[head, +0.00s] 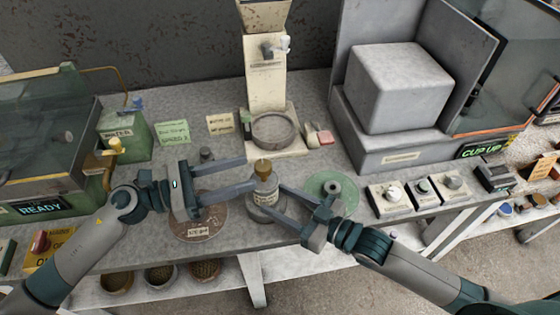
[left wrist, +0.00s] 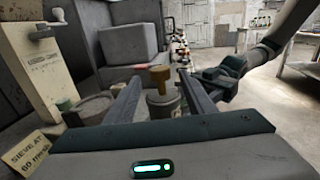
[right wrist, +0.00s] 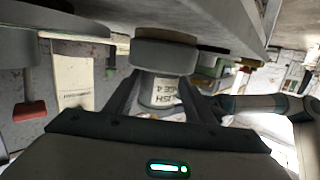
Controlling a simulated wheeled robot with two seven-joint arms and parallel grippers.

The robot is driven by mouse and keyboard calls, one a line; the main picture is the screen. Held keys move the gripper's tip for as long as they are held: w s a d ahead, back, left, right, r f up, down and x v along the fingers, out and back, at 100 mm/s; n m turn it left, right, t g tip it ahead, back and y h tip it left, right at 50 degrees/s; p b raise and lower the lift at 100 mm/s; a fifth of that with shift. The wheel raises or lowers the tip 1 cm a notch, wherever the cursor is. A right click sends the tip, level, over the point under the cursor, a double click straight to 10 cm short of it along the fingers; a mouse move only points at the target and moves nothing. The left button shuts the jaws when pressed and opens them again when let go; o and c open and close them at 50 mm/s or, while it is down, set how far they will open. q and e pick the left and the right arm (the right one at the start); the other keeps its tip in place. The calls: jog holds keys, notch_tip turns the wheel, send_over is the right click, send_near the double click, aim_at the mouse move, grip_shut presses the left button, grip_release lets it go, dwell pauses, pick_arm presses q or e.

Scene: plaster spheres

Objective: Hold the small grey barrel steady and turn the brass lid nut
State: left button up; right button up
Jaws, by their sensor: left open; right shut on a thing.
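The small grey barrel (head: 266,186) stands upright at the middle front of the bench on a round grey base (head: 264,214). The brass lid nut (head: 263,166) is on its top. My right gripper (head: 267,199) is shut on the barrel from the right; the right wrist view shows the labelled barrel wall (right wrist: 162,92) between its fingers. My left gripper (head: 249,175) is open at the barrel's left, level with the lid. In the left wrist view the brass nut (left wrist: 160,78) shows between its two fingers, with a gap on both sides.
A brown disc (head: 195,226) lies under my left gripper and a green disc (head: 332,188) behind my right one. Behind the barrel is a cream stand with a round sieve (head: 274,131). A large grey machine (head: 400,90) fills the back right. Switch boxes (head: 390,196) line the right front.

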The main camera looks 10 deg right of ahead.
pick_arm(q)
jog(key=w+d, duration=0.1)
jog(key=d, duration=0.9)
jog(key=shift+w, duration=0.35)
jog(key=shift+c, duration=0.3)
jog(key=c, duration=1)
